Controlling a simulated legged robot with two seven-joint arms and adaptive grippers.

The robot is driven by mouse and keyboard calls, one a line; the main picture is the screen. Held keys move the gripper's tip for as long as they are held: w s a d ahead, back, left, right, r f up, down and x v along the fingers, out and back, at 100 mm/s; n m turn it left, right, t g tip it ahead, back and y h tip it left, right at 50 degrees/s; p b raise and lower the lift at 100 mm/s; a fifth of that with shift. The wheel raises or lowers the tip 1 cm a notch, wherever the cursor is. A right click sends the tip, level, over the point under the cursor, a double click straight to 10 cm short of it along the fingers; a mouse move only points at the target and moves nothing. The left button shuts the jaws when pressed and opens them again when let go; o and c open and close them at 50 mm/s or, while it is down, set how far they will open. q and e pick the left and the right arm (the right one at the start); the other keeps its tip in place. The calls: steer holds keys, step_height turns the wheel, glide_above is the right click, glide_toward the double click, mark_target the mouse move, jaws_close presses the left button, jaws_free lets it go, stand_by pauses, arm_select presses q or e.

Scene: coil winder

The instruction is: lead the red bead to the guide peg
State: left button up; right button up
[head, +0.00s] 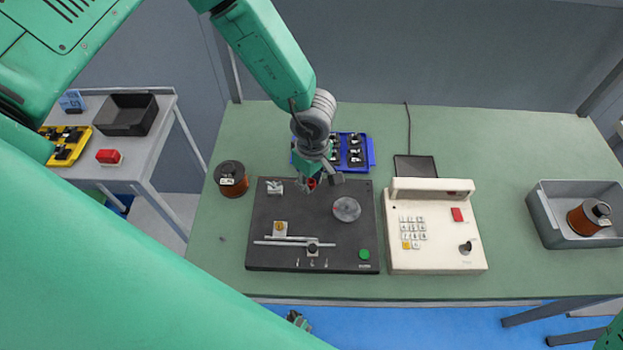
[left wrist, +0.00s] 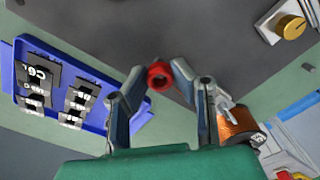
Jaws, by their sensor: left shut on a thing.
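The red bead (head: 311,184) is small and ring-like, over the back of the black winder plate (head: 300,216). It also shows in the left wrist view (left wrist: 160,76), between the fingertips. My left gripper (head: 317,178) is shut on the bead, and its fingers partly hide it in the head view. A small metal bracket (head: 275,187) stands on the plate to the left of the gripper. A round grey disc (head: 347,209) is to the right. I cannot tell which fitting is the guide peg. No thread can be made out. My right gripper is not in view.
A copper spool (head: 231,179) stands left of the plate. A blue tray (head: 369,152) of black parts lies close behind the gripper. A cream keypad unit (head: 432,228) stands right, and a grey bin (head: 542,215) holds another spool.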

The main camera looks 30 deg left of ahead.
arm_select(q)
steer(key=shift+f, duration=0.1)
steer(key=shift+f+b, duration=0.55)
steer(key=shift+f, duration=0.35)
steer(key=o, duration=0.9)
steer(key=shift+o, duration=0.2)
steer(key=shift+r, duration=0.3)
step_height(320, 180, up, 11)
steer(key=shift+w+r, duration=0.2)
steer(key=shift+d, duration=0.1)
